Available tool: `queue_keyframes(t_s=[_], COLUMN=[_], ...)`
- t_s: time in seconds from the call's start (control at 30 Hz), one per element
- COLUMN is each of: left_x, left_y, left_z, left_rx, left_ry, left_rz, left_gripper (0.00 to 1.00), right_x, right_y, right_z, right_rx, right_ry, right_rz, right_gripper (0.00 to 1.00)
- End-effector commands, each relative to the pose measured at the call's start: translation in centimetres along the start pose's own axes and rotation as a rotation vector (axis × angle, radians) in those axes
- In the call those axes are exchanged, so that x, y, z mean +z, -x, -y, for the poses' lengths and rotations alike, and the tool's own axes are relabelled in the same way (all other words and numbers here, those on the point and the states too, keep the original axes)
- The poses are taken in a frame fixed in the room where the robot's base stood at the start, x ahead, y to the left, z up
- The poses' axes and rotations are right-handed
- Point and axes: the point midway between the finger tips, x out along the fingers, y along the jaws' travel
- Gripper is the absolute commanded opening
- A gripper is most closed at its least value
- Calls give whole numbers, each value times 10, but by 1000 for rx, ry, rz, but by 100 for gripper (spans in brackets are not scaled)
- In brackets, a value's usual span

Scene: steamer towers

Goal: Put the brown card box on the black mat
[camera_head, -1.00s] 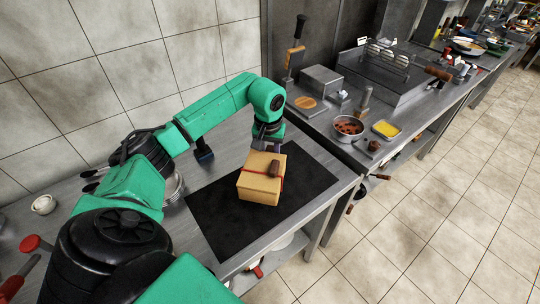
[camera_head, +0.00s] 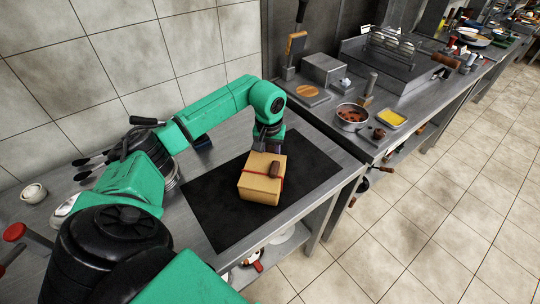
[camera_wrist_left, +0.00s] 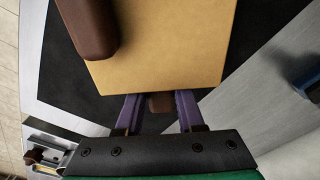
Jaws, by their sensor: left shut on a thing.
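The brown card box (camera_head: 261,182) is a tan block with a red band and a dark brown piece on its top. In the head view it appears over the middle of the black mat (camera_head: 215,205). I cannot tell whether its underside touches the mat. My left gripper (camera_head: 267,147) is at the box's far side. In the left wrist view its purple fingers (camera_wrist_left: 159,104) are shut on a small brown piece at the edge of the box (camera_wrist_left: 165,55). The black mat (camera_wrist_left: 85,90) shows below the box there. My right gripper is not in view.
The mat lies on a steel counter (camera_head: 285,232) against a tiled wall. A white cup (camera_head: 33,193) stands at the left. A second counter at the right holds a bowl (camera_head: 351,117) and a yellow tray (camera_head: 391,119). Mat on both sides of the box is clear.

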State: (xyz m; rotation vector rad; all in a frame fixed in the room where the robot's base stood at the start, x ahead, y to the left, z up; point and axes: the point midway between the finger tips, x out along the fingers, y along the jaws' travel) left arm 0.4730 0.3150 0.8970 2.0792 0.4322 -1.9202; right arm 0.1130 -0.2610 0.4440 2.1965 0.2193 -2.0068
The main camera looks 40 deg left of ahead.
Motion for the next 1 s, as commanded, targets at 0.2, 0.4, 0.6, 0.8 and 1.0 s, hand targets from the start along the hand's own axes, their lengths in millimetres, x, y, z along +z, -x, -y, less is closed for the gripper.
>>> queue_keyframes(t_s=[0.2, 0.4, 0.6, 0.8, 1.0], left_x=[0, 0, 1, 1, 1], left_y=[-4, -7, -8, -8, -9], left_z=[0, 0, 0, 0, 0], left_rx=[0, 0, 0, 0, 0], left_ry=[0, 0, 0, 0, 0], left_rz=[0, 0, 0, 0, 0], left_gripper=[0, 0, 56, 72, 72], right_x=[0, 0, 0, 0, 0], right_y=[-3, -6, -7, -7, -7], right_z=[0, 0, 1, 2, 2], right_rx=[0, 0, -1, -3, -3], right_ry=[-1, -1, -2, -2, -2], right_rz=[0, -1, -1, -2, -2], right_gripper=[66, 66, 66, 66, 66])
